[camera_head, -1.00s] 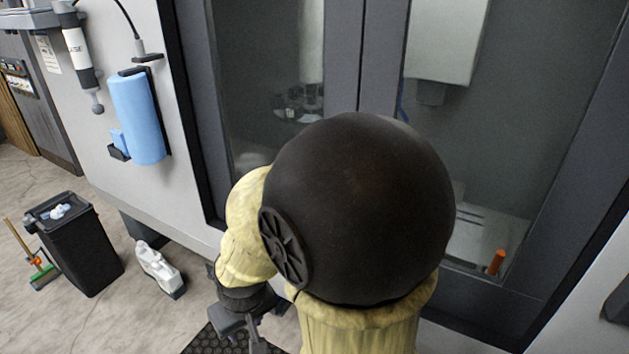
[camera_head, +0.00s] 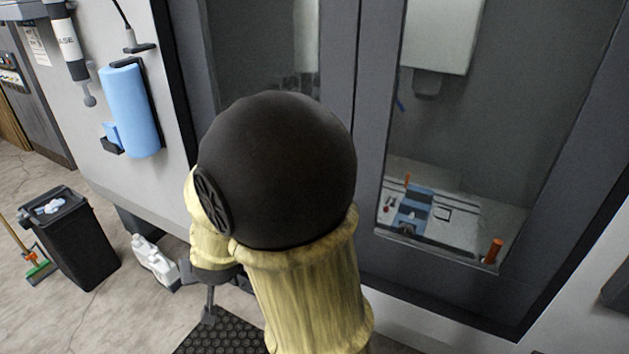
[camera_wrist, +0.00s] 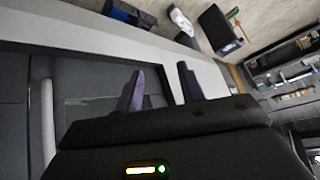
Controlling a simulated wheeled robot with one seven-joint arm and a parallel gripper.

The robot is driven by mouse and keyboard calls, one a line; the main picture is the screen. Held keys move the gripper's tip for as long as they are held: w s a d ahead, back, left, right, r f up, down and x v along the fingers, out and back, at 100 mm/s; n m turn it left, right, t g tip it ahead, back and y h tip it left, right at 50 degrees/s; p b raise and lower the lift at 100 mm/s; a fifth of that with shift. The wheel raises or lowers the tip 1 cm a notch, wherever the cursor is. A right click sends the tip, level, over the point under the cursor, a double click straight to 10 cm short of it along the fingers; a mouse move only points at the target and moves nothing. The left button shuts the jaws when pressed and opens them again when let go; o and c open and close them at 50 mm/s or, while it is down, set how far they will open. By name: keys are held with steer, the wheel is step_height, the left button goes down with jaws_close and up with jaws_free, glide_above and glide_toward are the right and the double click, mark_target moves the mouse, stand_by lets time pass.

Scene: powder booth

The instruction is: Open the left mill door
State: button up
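The left mill door (camera_head: 338,80) is a dark grey framed panel with a window. It looks shut, with its edge against the right mill door (camera_head: 373,130). My arm hides its lower part in the head view. In the wrist view, a pale upright bar (camera_wrist: 48,122), seemingly a door handle, stands at the left on a dark grey panel, apart from my fingers. My gripper (camera_wrist: 160,80) is open, with two dark purple fingers apart and nothing between them. In the head view my gripper (camera_head: 209,300) is partly hidden behind my arm, low in front of the machine.
A black bin (camera_head: 75,240), a white jug (camera_head: 153,262) and a broom (camera_head: 38,266) stand on the floor at left. A blue roll (camera_head: 130,110) hangs on the machine's side panel. A dark mat (camera_head: 222,335) lies below. A vise (camera_head: 415,210) shows through the right window.

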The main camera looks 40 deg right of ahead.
steer(key=w+d+r+m+t+h, duration=0.2)
steer(key=w+d+r+m+h, duration=0.25)
steer(key=d+m+h, duration=0.2)
steer(key=s+d+r+m+g+h, duration=0.4)
steer(key=s+d+m+g+h, duration=0.1)
steer(key=h, duration=0.5)
steer(key=shift+s+d+r+g, duration=0.3)
steer(key=shift+s+d+g, duration=0.2)
steer(key=shift+s+g, duration=0.3)
steer(key=shift+s+m+h, duration=0.1)
steer(key=shift+m+h, duration=0.15)
steer(key=w+d+p, duration=0.1)
steer(key=d+p, duration=0.1)
steer(key=d, duration=0.6)
steer(key=w+d+p, duration=0.2)
steer(key=d+p, duration=0.1)
steer(key=d, duration=0.6)
steer(key=shift+w, duration=0.25)
